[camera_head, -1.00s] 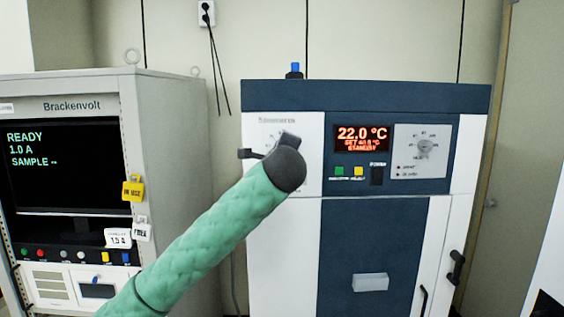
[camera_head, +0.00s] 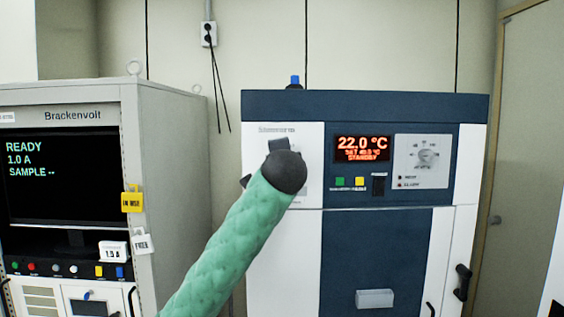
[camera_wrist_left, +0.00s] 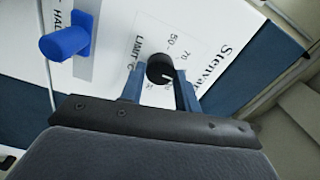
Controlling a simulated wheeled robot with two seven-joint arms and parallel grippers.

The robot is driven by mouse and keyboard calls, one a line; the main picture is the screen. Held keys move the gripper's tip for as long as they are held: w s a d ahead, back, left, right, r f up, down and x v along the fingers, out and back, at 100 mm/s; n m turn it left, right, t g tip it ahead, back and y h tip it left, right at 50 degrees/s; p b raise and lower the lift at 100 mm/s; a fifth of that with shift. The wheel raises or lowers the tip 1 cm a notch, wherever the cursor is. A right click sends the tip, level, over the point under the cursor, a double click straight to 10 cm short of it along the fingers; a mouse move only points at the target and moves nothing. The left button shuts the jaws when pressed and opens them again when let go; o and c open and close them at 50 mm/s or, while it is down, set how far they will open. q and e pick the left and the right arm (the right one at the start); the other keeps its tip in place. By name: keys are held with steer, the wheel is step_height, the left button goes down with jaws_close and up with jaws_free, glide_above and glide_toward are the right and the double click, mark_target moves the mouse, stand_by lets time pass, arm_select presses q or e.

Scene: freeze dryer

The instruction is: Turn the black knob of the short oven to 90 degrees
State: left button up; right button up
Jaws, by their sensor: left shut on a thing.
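The short oven is the white and dark-blue cabinet (camera_head: 400,105) in the head view, with an orange display (camera_head: 362,148) reading 22.0 °C and STANDBY. In the left wrist view, the black knob (camera_wrist_left: 160,68) sits on a white panel with a printed scale marked "LIMIT °C", with 50 and 70 legible. A pale pointer line shows on the knob. My left gripper (camera_wrist_left: 158,76) is shut on the knob, one finger on either side. In the head view my green arm and dark wrist hide the knob and most of its scale. My right gripper is not in view.
A blue knob or handle (camera_wrist_left: 65,43) stands out near the black knob in the wrist view. A grey Brackenvolt cabinet (camera_head: 165,150) with yellow and white tags stands left of the oven.

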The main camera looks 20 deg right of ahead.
arm_select(q)
steer(key=shift+f, duration=0.15)
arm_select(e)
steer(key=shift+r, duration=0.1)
arm_select(q)
steer(key=o, duration=1)
steer(key=shift+s, duration=0.15)
steer(key=shift+s+a, duration=0.1)
steer(key=shift+s, duration=0.15)
steer(key=shift+b+v, duration=1.45)
steer(key=shift+v, duration=2.05)
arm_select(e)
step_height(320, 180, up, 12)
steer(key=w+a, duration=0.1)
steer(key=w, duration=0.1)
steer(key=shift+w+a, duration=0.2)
